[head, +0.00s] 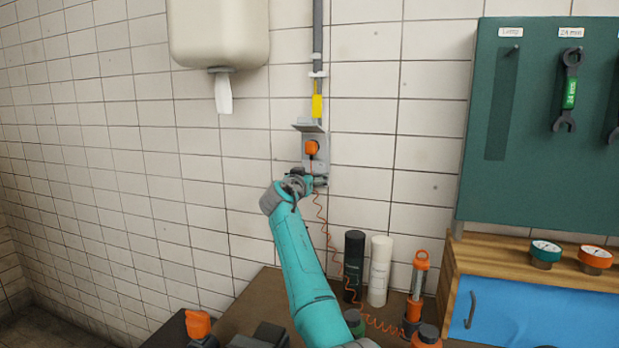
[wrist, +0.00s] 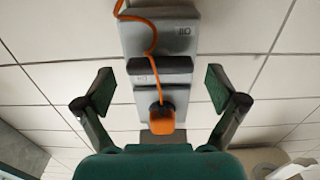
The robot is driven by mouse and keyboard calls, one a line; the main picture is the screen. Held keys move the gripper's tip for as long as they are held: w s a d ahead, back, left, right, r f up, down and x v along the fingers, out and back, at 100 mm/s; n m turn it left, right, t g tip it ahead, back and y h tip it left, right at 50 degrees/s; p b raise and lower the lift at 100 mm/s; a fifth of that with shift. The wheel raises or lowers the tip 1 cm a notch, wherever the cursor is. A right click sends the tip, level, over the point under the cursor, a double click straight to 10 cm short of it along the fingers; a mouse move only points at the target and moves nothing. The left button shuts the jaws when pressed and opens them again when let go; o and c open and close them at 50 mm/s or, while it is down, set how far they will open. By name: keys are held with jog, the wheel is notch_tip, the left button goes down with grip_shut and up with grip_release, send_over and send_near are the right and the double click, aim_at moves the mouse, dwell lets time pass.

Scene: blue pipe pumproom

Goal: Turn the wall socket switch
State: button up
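The grey wall socket (head: 318,152) is mounted on the tiled wall below a conduit, with its lid tilted up. It also shows in the wrist view (wrist: 155,38). An orange plug (head: 312,147) sits in it, and the plug shows at the lower middle of the wrist view (wrist: 162,124). A dark switch bar (wrist: 172,65) crosses the socket face between the plug and small markings. My gripper (head: 318,182) is at the socket's lower part and hides some of it. In the wrist view my gripper (wrist: 159,88) is open, its fingers apart on either side of the socket, holding nothing.
A coiled orange cord (head: 325,215) hangs from the plug beside my arm and crosses the switch area in the wrist view. A black canister (head: 354,262) and a white canister (head: 380,268) stand on the bench to the right. A dispenser (head: 218,35) hangs upper left.

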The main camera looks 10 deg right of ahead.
jog(key=c, duration=1)
jog(key=shift+o, duration=0.2)
jog(key=shift+n, duration=0.3)
jog(key=n, duration=1.1)
jog(key=shift+w+a+f, duration=0.1)
jog(key=shift+a+f, duration=0.05)
jog(key=shift+a, duration=0.05)
jog(key=shift+n, duration=0.3)
jog(key=o, duration=1.1)
jog(key=shift+o, duration=0.2)
